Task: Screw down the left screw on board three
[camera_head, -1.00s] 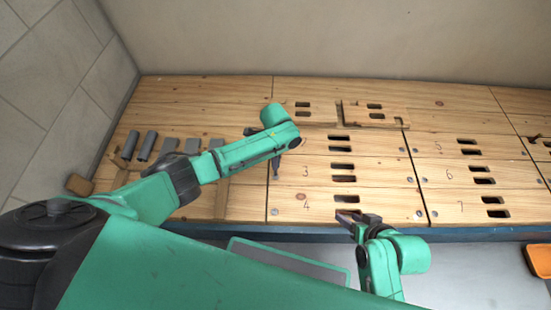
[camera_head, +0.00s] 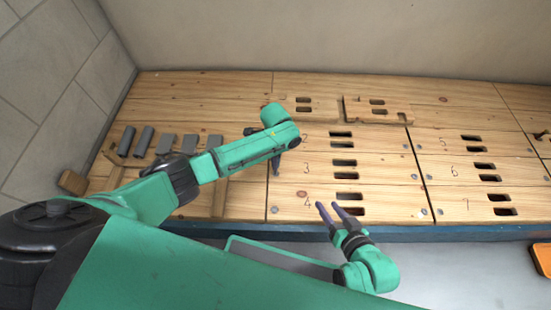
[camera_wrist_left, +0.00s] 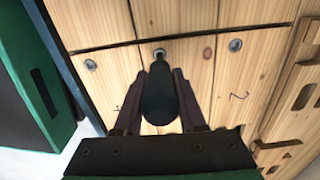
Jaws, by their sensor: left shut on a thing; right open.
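My left gripper (camera_head: 275,150) is shut on a dark screwdriver (camera_head: 276,166) over the left end of board three (camera_head: 315,170). In the left wrist view the screwdriver (camera_wrist_left: 160,95) sits between the fingers, and its tip is at the left screw (camera_wrist_left: 159,52). Whether the tip is seated in the screw head I cannot tell. In the head view that screw is hidden by the gripper and tool. My right gripper (camera_head: 329,205) is open and empty over board four, near the table's front edge.
Board four (camera_head: 290,207) has a screw (camera_head: 274,210) at its left end. Boards five to seven (camera_head: 440,172) lie to the right. Several grey blocks (camera_head: 166,145) lie on the left. An orange tray (camera_head: 541,258) is at the lower right.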

